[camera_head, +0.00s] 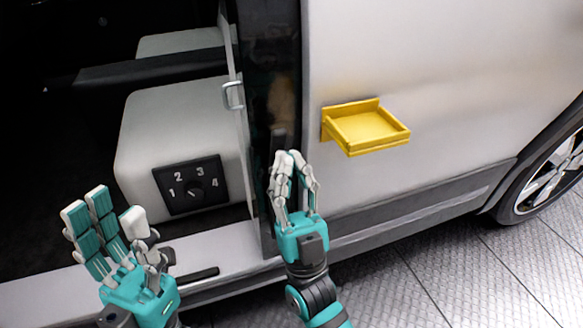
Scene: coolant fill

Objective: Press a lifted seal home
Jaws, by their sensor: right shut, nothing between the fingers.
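A black vertical strip (268,60), which looks like the door seal, runs down the edge of the vehicle's door opening. I cannot make out a lifted part of it. My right gripper (291,165) is in front of the lower part of this strip, fingers pointing up and closed together, with nothing seen between them. It hides part of the strip, and I cannot tell whether it touches. My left gripper (103,212) is at the lower left in front of the dark opening, fingers spread and empty.
A yellow tray (372,129) juts from the pale body panel (420,60) right of my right gripper. Inside the opening is a white box (185,115) with a numbered dial (192,187). A wheel (550,175) stands at the right, above a metal floor (470,270).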

